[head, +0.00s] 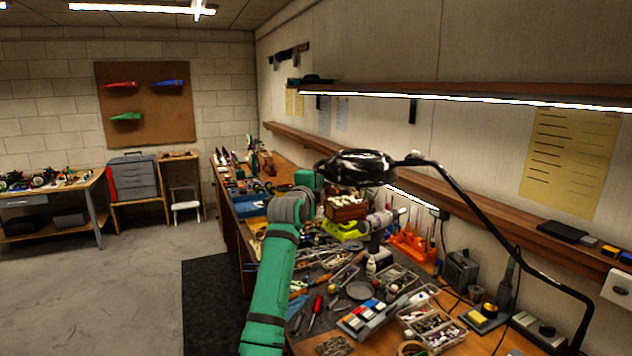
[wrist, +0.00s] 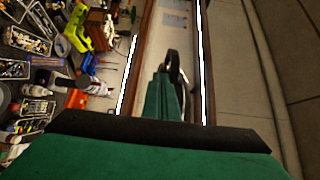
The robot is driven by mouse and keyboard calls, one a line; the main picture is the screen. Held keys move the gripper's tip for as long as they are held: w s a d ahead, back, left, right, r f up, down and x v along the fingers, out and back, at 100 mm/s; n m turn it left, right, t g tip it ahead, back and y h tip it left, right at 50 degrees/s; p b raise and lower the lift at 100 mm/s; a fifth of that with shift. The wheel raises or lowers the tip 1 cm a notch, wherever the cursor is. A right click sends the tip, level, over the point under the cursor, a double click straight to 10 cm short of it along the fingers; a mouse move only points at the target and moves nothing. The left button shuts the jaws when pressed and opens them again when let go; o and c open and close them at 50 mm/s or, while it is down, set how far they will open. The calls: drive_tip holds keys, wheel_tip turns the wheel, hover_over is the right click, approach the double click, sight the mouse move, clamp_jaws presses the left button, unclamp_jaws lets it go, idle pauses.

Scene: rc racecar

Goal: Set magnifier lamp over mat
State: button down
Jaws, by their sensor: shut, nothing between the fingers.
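The magnifier lamp's black head (head: 356,167) hangs over the back part of the bench in the head view, on a thin black arm rising from the right. A dark grey work mat (head: 338,272) lies on the bench under tools and parts, nearer and lower than the lamp head. My green arm reaches up to the left of the lamp head. My gripper (wrist: 168,92) shows at the middle of the wrist view, shut and empty. In the head view I cannot make out its fingertips. A dark loop touches or overlaps it in the wrist view; I cannot tell what it is.
The bench is crowded with parts trays (head: 432,325), an orange tool rack (head: 412,243), a lime-green tool (head: 343,229) and a grey-white device (head: 378,222). A wooden shelf (head: 470,207) runs along the right wall. The concrete floor at left is open.

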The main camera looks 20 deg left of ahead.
drive_tip(key=s+a, duration=0.7)
drive_tip(key=s, duration=0.4)
drive_tip(key=shift+s+a, duration=0.15)
